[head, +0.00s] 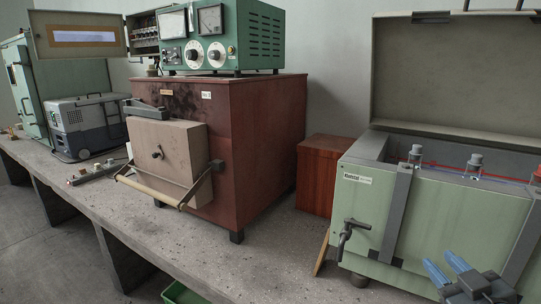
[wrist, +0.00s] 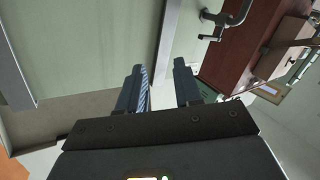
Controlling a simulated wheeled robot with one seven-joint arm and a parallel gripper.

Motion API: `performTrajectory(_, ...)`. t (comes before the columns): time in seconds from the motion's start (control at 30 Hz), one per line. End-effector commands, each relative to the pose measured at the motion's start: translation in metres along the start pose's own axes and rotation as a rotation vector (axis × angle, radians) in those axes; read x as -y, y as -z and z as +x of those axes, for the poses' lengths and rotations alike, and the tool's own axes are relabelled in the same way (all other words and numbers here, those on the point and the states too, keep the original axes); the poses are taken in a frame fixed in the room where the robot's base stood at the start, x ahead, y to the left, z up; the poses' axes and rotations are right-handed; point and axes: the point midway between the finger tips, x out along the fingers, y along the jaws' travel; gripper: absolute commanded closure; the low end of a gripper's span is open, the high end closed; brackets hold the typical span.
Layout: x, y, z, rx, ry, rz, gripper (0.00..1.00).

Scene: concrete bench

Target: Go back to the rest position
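My gripper (head: 446,266) shows at the lower right of the head view, with two blue fingers pointing up and to the left. It is in front of the pale green chest (head: 368,212), whose lid (head: 455,75) stands open. In the wrist view my gripper (wrist: 159,80) has its two dark fingers apart, with nothing between them. Behind the fingers is a pale green surface (wrist: 90,45). I cannot tell how far the fingers are from the chest front.
A brown furnace (head: 262,150) with a beige door (head: 165,150) and bar handle stands mid-bench, a green meter box (head: 245,40) on top. A reddish wooden box (head: 325,172) sits behind the chest. A grey-blue cooler (head: 88,125) stands left.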

Motion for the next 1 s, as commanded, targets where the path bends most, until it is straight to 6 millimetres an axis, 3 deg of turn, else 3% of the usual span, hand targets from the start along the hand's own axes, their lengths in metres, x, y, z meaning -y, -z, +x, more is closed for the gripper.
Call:
performTrajectory(0.03, 0.017, -0.014, -0.017, 0.019, 0.003, 0.028, 0.66)
performTrajectory(0.2, 0.058, -0.046, -0.07, 0.059, -0.007, 0.108, 0.66)
performTrajectory(0.5, 0.107, -0.077, -0.176, 0.112, -0.007, 0.211, 0.66)
performTrajectory(0.77, 0.126, -0.079, -0.27, 0.138, 0.02, 0.272, 0.66)
performTrajectory(1.0, 0.128, -0.063, -0.347, 0.148, 0.073, 0.313, 0.66)
